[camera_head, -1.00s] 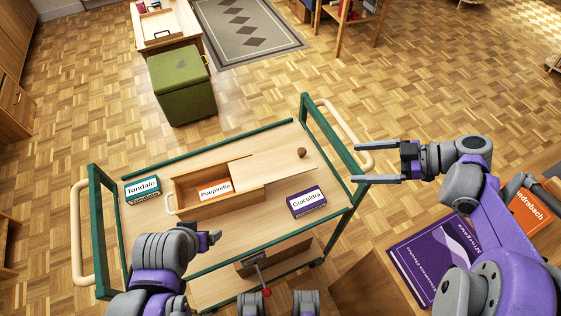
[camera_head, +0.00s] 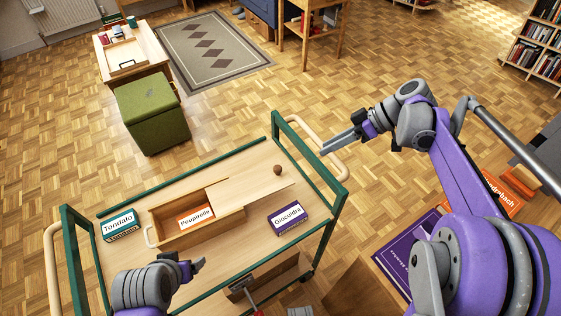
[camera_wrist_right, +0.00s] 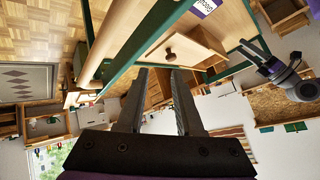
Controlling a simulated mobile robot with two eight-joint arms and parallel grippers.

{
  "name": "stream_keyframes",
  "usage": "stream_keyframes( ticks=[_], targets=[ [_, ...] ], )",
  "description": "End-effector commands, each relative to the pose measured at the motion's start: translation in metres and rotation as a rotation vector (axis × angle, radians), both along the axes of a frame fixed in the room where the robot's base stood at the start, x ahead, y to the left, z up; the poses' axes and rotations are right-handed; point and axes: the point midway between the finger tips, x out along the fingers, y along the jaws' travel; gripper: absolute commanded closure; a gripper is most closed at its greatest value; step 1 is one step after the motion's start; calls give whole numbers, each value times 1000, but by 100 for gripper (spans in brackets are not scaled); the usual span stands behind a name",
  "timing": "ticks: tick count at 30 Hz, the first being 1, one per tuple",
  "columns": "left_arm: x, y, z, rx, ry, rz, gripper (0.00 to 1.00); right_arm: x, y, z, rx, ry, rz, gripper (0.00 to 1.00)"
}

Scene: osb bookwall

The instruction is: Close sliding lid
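A wooden box (camera_head: 215,236) lies on the trolley's top. Its sliding lid (camera_head: 250,187) is pulled out to the right, so the left part of the box is open and shows an orange-and-white "Poupirelle" box (camera_head: 196,215) inside. A round brown knob (camera_head: 277,170) stands on the lid's right end; it also shows in the right wrist view (camera_wrist_right: 170,56). My right gripper (camera_head: 341,143) is open and empty, in the air right of the trolley, beyond the knob. My left gripper (camera_head: 194,268) is near the trolley's front edge; its opening is not clear.
The trolley (camera_head: 226,158) has green rails and cream handles. A "Tondalo" box (camera_head: 120,224) stands left of the wooden box and a purple "Giocundra" box (camera_head: 287,217) right of it. A green stool (camera_head: 152,112) is behind. A large purple box (camera_head: 402,255) lies at the right.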

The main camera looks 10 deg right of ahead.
Motion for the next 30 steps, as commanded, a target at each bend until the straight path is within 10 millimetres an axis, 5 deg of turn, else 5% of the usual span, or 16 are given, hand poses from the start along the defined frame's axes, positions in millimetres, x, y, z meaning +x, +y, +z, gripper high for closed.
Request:
stream_keyframes(
  ticks=[6,11,24,30],
  targets=[
    [1,0,4,0,-1,0,17,36,6,15,-138,194,-130,100],
    [0,0,2,0,-1,0,17,39,13,5,-151,211,-146,100],
    [-1,0,-4,0,1,0,17,44,67,-66,-148,210,-143,100],
    [0,0,-1,0,0,0,17,28,91,-64,-148,209,-144,100]
  ],
)
